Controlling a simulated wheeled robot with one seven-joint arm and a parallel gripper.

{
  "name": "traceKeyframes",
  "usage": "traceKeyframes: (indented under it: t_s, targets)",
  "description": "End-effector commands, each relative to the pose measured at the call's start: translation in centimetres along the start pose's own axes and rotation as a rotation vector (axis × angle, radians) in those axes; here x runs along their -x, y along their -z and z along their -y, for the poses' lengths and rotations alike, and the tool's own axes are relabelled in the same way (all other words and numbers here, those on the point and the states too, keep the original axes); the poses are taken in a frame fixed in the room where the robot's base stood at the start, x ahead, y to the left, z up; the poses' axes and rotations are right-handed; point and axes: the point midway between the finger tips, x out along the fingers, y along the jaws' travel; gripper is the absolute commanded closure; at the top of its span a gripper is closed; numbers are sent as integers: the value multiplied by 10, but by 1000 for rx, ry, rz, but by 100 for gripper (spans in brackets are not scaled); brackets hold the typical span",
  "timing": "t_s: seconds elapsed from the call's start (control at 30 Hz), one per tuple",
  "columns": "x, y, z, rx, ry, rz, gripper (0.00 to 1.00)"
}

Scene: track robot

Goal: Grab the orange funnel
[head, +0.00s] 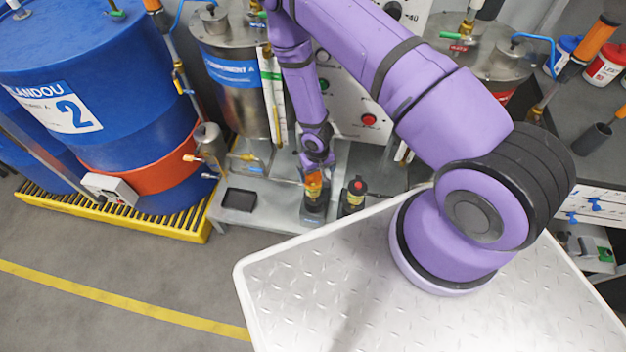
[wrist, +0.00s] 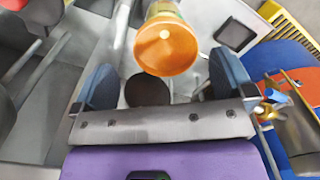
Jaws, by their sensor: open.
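The orange funnel (wrist: 165,50) is in the wrist view, upper middle, its round wide face towards the camera with a pale spot at its centre. Yellow-green shows behind it. My gripper (wrist: 164,78) is open, with a blue-padded finger to each side of the funnel's lower part; I cannot tell whether either touches it. In the head view an orange part (head: 313,183), likely the funnel, shows just below my gripper (head: 316,165), above a dark base; the fingers are hard to make out there.
A dark bottle with a red cap (head: 355,195) stands close to the right of the gripper. A black tray (head: 240,199) lies to the left on the metal bench. Steel tank (head: 235,90) and panel with buttons (head: 365,100) stand behind. A blue drum (head: 90,90) is farther left.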

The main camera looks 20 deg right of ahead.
Motion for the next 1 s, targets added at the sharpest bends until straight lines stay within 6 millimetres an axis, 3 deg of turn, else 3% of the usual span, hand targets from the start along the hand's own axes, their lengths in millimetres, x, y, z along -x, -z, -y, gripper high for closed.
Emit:
traceKeyframes:
  t_s: [0.17, 0.5, 0.87, 1.0]
  targets:
    - [-9, 0, 0, 0, 0, 0, 0]
    - [-50, 4, 4, 1, 0, 1, 0]
    - [-57, 4, 4, 0, 0, 0, 0]
    - [-57, 4, 4, 0, 0, 0, 32]
